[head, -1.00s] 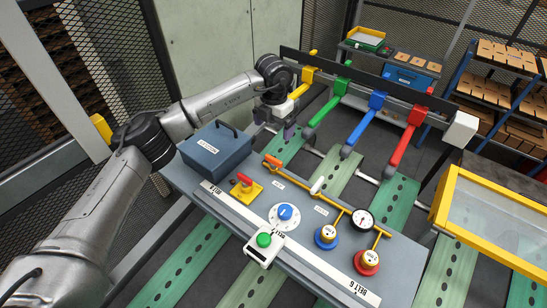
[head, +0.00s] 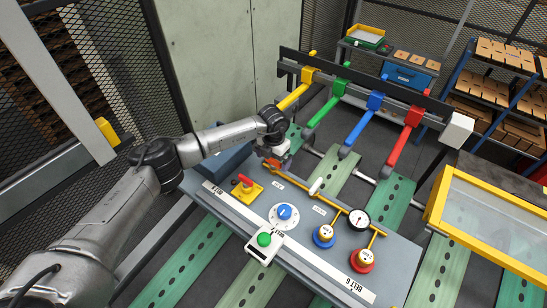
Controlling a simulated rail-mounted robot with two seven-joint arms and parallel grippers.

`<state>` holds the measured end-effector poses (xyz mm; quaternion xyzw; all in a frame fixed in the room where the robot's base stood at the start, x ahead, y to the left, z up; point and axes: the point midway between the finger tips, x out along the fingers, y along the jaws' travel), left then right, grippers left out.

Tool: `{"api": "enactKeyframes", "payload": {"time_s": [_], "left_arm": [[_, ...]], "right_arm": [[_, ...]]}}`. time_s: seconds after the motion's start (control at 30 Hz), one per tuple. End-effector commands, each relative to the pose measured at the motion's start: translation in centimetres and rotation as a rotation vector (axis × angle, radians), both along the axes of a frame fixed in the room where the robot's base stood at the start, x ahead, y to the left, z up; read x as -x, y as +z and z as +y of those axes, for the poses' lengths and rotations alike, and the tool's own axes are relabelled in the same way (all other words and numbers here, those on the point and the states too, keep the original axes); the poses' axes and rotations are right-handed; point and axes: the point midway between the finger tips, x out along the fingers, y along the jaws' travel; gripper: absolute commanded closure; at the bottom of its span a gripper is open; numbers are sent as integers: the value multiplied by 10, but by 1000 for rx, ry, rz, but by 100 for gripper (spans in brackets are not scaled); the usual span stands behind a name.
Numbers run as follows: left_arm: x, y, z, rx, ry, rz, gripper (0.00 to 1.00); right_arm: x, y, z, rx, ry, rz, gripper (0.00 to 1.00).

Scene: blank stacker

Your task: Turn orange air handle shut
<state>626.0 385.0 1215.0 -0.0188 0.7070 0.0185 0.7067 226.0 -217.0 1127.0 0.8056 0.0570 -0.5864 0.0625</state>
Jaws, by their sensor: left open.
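The orange air handle (head: 272,164) sits at the left end of the yellow pipe (head: 296,177) on the grey console (head: 398,255). My left gripper (head: 272,160) is right at the handle, reaching down from above and behind it. It is open. Its fingers are small and partly hidden, so I cannot tell whether they touch the handle or straddle it. My right gripper is not in view.
A white-handled valve (head: 316,186), a gauge (head: 359,219), a red switch (head: 245,181), a blue dial (head: 285,212) and a green button (head: 264,239) are on the console. A blue-grey toolbox (head: 217,158) stands behind my left forearm. Coloured levers (head: 405,142) stand behind.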

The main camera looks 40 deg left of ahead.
Motion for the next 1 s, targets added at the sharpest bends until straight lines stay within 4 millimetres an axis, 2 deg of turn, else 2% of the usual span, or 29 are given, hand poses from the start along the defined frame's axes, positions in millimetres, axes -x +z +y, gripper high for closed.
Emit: {"api": "enactKeyframes", "payload": {"time_s": [0.4, 0.9, 1.0], "left_arm": [[0, -5, 0, 0, 0, 0, 2], [0, -4, 0, 0, -1, -1, 50], [0, -5, 0, 0, -2, -1, 51]], "right_arm": [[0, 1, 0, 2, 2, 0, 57], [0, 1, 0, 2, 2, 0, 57], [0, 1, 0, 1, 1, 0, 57]]}}
